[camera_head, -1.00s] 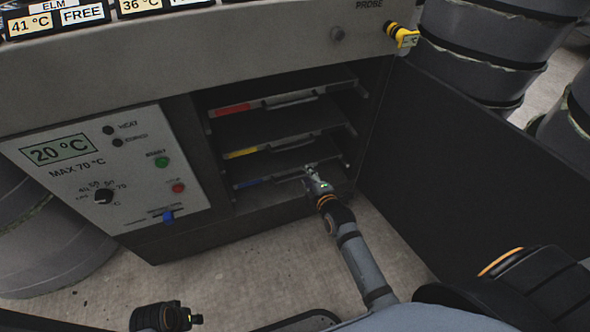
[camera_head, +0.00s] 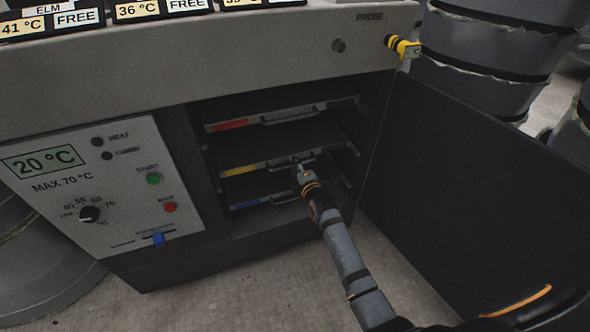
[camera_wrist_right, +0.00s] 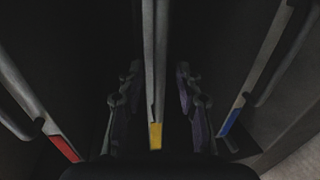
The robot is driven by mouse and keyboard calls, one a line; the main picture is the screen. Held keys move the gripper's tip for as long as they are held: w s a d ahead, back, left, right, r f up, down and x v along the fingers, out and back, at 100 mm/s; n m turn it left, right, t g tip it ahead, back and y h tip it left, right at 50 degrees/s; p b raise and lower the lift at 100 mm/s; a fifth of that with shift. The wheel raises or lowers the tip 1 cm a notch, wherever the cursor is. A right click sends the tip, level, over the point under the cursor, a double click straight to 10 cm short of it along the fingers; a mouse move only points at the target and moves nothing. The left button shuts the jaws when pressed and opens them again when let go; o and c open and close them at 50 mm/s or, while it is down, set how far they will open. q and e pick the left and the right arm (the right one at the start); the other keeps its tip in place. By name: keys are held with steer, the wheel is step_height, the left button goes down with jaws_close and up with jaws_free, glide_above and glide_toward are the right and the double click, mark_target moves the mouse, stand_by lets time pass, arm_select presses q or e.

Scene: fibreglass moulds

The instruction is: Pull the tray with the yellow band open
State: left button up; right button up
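The tray with the yellow band (camera_head: 268,163) is the middle of three in the open cabinet, and it sits inside. Its yellow band is on the left of the front edge. My right gripper (camera_head: 297,162) is at the handle on the front of this tray. In the right wrist view, the fingers (camera_wrist_right: 158,95) stand apart on either side of the yellow-banded tray's front (camera_wrist_right: 149,55), with dark gaps between. Contact cannot be seen. My left gripper is not in view.
The red-banded tray (camera_head: 240,124) is above and the blue-banded tray (camera_head: 262,201) below, both close to my right gripper. The cabinet door (camera_head: 460,190) stands open on the right. A control panel (camera_head: 100,185) is on the left. A yellow probe (camera_head: 403,46) sticks out at upper right.

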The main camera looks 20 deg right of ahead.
steer(key=shift+w, duration=0.1)
jaws_close()
stand_by(0.5)
